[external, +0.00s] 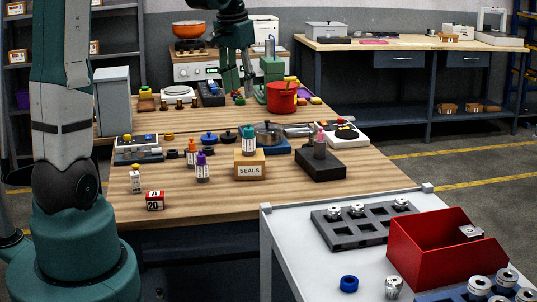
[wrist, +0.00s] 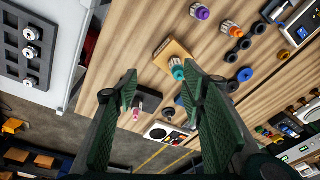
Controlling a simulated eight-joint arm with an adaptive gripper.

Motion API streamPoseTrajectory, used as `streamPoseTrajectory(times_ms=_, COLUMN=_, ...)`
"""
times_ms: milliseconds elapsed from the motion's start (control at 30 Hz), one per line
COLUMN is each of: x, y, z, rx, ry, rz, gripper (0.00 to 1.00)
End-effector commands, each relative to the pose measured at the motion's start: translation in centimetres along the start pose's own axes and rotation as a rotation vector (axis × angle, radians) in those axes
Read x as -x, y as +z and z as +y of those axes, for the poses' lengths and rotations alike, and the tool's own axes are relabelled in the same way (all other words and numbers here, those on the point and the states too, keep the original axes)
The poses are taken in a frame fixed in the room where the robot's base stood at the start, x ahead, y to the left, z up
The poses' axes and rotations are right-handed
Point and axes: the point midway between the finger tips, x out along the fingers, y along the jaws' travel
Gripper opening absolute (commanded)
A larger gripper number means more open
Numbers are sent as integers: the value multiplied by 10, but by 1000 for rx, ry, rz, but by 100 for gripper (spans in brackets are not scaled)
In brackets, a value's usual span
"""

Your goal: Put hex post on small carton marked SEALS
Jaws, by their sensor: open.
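The small carton marked SEALS (external: 250,170) stands near the front middle of the wooden table. It also shows in the wrist view (wrist: 165,50). A teal-capped bottle (external: 249,140) overlaps its top; I cannot tell surely whether it stands on it or behind. My gripper (external: 238,84) is open and empty, high over the far part of the table. Its two spread fingers (wrist: 160,100) show in the wrist view.
Purple-capped (external: 203,168) and orange-capped (external: 192,152) bottles stand left of the carton. A red pot (external: 281,97) is near my gripper. A red bin (external: 440,250) stands on the front right table.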

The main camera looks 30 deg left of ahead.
Motion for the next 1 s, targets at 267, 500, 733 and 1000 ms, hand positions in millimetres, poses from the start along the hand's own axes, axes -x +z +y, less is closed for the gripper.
streamPoseTrajectory(times_ms=267, x=34, y=37, z=24, rx=37, ry=-18, rz=63, gripper=41)
streamPoseTrajectory(times_ms=500, x=57, y=68, z=43, rx=68, ry=-31, rz=120, gripper=41)
streamPoseTrajectory(times_ms=733, x=74, y=101, z=61, rx=99, ry=-40, rz=174, gripper=41)
streamPoseTrajectory(times_ms=1000, x=87, y=139, z=80, rx=135, ry=-47, rz=238, gripper=41)
